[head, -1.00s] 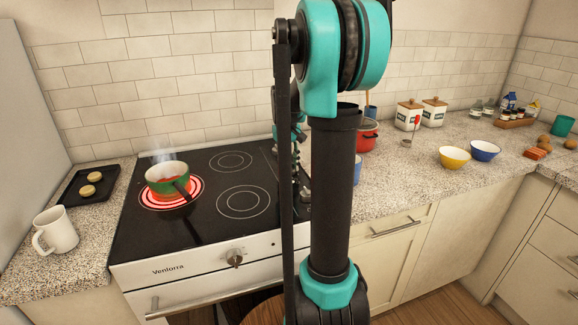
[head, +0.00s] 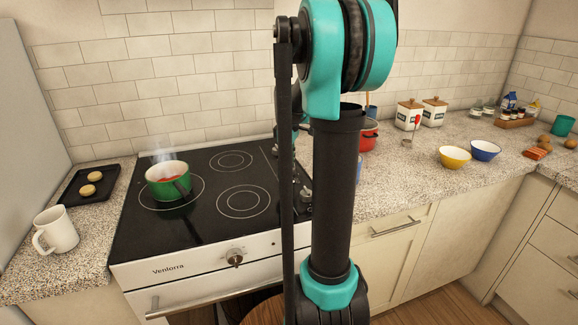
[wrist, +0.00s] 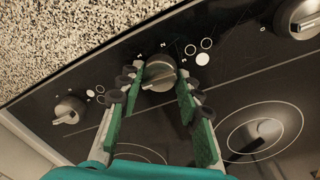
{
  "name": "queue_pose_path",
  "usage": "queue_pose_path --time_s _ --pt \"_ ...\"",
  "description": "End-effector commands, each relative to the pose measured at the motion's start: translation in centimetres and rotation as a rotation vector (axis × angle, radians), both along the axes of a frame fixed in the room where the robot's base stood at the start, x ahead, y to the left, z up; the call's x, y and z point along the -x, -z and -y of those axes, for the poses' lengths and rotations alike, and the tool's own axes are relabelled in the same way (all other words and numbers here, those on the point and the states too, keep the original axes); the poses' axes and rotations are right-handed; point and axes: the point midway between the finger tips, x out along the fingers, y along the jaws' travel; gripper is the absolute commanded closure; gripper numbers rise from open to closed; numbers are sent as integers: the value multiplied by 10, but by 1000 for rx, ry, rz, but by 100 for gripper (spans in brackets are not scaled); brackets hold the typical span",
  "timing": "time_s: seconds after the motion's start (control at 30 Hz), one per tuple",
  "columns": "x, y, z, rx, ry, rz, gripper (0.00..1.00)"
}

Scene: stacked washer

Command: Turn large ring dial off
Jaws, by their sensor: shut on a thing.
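In the wrist view, a round silver dial (wrist: 160,73) with a raised grip bar sits on the black hob's control strip, with printed ring marks beside it. My gripper (wrist: 157,82) is shut on this dial, its green fingers with dark pads on either side of it. In the head view the gripper is hidden behind my arm. A green pot (head: 168,181) with red contents stands steaming on the left ring (head: 198,190), which is dark and not glowing.
Two more silver dials flank the held one: a left dial (wrist: 68,110) and a right dial (wrist: 299,17). An oven-front knob (head: 235,257) is below the hob (head: 215,220). A white mug (head: 56,232) and black tray (head: 72,190) are left; a red pot (head: 368,138) is right.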

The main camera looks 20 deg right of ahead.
Motion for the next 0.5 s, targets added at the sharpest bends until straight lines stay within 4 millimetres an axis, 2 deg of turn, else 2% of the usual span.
queue_pose_path --time_s 0.5 --pt "0 0 0 0 -84 1 94"
